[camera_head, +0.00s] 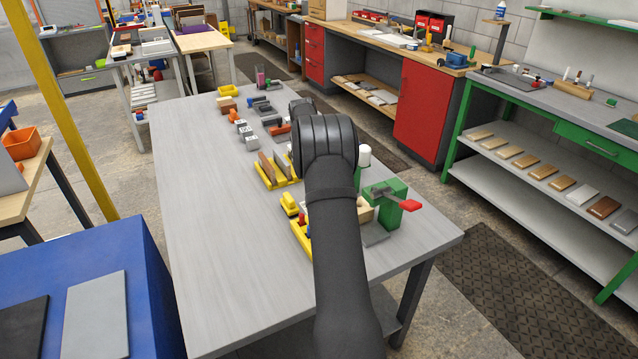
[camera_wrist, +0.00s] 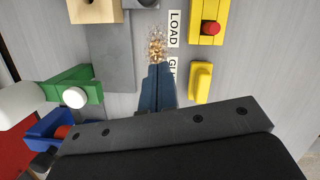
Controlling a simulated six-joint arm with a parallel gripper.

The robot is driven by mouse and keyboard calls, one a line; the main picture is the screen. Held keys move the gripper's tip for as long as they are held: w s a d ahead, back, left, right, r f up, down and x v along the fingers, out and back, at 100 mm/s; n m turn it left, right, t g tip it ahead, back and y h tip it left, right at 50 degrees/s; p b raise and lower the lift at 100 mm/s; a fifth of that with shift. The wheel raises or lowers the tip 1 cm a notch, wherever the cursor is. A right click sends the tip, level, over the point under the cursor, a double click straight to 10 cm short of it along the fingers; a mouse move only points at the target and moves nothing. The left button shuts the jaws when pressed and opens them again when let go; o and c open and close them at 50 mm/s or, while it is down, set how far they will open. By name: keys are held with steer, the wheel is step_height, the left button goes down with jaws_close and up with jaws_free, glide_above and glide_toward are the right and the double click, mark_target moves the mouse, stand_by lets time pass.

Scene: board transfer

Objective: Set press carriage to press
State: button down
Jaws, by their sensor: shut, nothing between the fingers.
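The green press (camera_head: 390,200) with a red-tipped lever (camera_head: 410,205) stands near the right end of the grey table, beside my arm. In the wrist view a green bracket (camera_wrist: 72,88) with a white round end shows at left, likely part of the press. A dark grey flat track (camera_wrist: 112,62) has a pale wooden block (camera_wrist: 95,10) at its far end; I cannot tell for certain which part is the carriage. Labels reading "LOAD" (camera_wrist: 174,28) and a partly hidden second one lie right of the track. My gripper (camera_wrist: 157,68) is shut and empty, its blue fingers beside the track.
A yellow holder with a red button (camera_wrist: 211,27) and a yellow piece (camera_wrist: 200,82) lie right of the fingers. A blue-and-red object (camera_wrist: 48,130) is at lower left. A yellow rack (camera_head: 270,180) stands left of my arm; the table's left side (camera_head: 200,230) is clear.

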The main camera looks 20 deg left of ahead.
steer(key=x, duration=0.7)
steer(key=shift+s+f, duration=0.15)
steer(key=shift+f, duration=0.2)
steer(key=shift+s+d, duration=0.25)
steer(key=shift+d, duration=0.25)
steer(key=shift+s+d, duration=0.25)
steer(key=shift+d, duration=0.25)
steer(key=shift+s+d, duration=0.45)
steer(key=shift+d, duration=0.35)
steer(key=s+d, duration=0.5)
steer(key=shift+s+d, duration=0.1)
